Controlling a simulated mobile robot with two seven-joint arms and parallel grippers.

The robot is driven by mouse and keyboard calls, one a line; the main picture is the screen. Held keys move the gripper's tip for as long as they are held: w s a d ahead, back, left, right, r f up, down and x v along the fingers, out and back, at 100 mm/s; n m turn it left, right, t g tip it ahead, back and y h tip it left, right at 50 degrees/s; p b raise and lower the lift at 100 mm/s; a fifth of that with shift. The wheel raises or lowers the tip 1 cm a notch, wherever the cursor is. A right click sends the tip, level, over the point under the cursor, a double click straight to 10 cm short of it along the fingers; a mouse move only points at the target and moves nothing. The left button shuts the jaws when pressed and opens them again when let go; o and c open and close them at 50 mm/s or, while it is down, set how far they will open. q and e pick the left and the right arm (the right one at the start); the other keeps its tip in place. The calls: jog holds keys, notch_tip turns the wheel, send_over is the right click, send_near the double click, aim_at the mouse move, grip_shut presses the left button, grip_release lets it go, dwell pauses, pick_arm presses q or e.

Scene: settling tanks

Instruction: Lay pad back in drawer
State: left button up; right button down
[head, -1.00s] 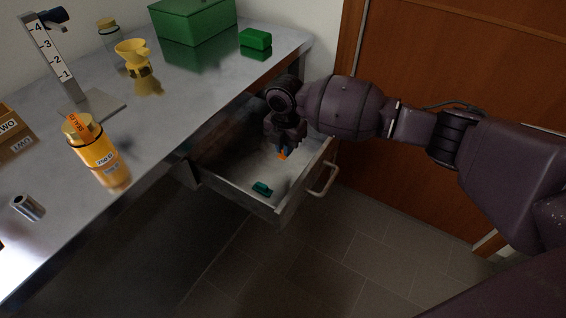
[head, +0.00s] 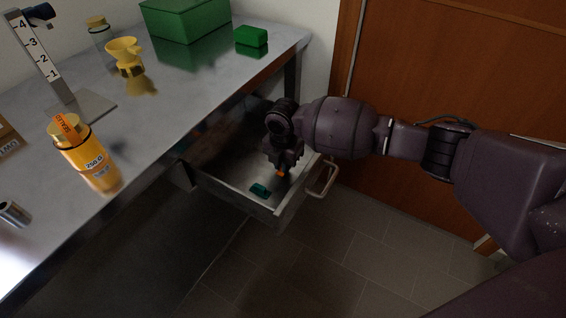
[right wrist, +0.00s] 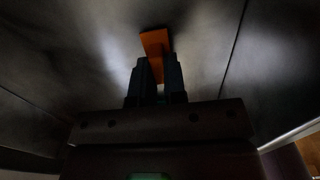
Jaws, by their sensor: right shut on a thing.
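The open drawer (head: 235,196) juts out from under the steel bench, with a pale floor. My right gripper (head: 281,167) is inside the drawer's outline, pointing down, and is shut on a small orange piece, which I take to be the pad (head: 279,174). In the right wrist view the orange pad (right wrist: 156,42) sticks out beyond the dark fingertips (right wrist: 158,72), close over a dark grey surface. I cannot tell whether it touches the drawer floor. My left gripper is not in view.
A small teal object (head: 260,190) lies in the drawer near its front corner. The drawer handle (head: 326,178) faces the wooden door (head: 440,60).

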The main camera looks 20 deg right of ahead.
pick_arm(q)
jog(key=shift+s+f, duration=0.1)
pick_arm(e)
jog(key=shift+f, duration=0.2)
jog(key=c, duration=1.2)
grip_release()
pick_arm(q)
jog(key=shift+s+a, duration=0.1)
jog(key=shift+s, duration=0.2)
pick_arm(e)
jog(key=shift+r, duration=0.1)
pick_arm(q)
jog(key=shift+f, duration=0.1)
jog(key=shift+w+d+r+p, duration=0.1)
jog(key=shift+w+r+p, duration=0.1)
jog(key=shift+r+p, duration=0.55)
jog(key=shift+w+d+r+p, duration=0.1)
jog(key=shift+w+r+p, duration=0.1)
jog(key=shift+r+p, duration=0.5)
pick_arm(e)
jog(key=shift+r, duration=6.15)
